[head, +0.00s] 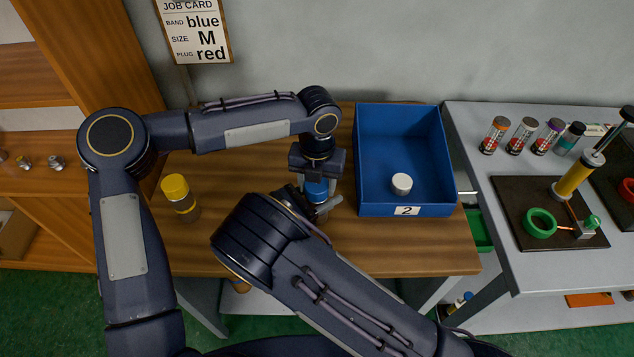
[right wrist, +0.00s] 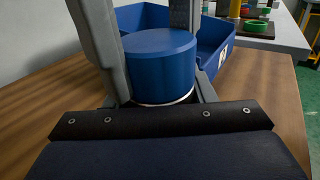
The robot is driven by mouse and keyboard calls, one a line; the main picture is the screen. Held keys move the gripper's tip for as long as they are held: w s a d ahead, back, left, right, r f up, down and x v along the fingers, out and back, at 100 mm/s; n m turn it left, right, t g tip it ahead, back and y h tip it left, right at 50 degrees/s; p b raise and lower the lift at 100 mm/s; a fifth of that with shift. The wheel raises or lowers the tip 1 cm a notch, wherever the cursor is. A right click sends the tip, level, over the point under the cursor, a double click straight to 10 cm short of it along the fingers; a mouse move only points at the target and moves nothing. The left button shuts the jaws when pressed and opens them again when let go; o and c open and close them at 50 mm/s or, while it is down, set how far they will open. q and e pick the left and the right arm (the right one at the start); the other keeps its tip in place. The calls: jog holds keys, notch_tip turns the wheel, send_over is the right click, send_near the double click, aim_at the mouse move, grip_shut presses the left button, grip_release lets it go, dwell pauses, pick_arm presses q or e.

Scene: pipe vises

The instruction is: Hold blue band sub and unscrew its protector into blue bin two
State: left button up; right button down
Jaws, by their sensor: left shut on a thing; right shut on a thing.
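The blue protector (head: 316,190) is a wide blue cap between my two grippers, above the wooden table. In the right wrist view it is a large upright blue cylinder (right wrist: 160,60) with a pale ring at its lower edge. My left gripper (head: 317,176) comes down from above and is shut on it. My right gripper (head: 326,207) reaches in low from the front and is shut on the blue band sub, whose body below the cap is mostly hidden. Blue bin two (head: 407,204), labelled 2, stands just right of the grippers, with a white cap (head: 402,184) inside.
A yellow-capped sub (head: 180,197) stands on the wooden table (head: 240,250) at left. A job card (head: 195,32) hangs on the wall.

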pick_arm(q)
jog(key=shift+s+d+n, duration=0.1)
jog(key=shift+d+n, duration=0.1)
jog(key=shift+n, duration=0.5)
pick_arm(e)
jog(key=shift+a, duration=0.1)
pick_arm(q)
jog(key=shift+r, duration=0.1)
jog(key=o, duration=1)
jog(key=shift+o, duration=0.4)
jog(key=shift+a, duration=0.2)
jog(key=shift+r, duration=2.25)
jog(key=shift+d, duration=0.1)
pick_arm(e)
jog(key=c, duration=0.6)
grip_release()
pick_arm(q)
jog(key=shift+f, duration=0.1)
pick_arm(e)
jog(key=shift+o, duration=0.2)
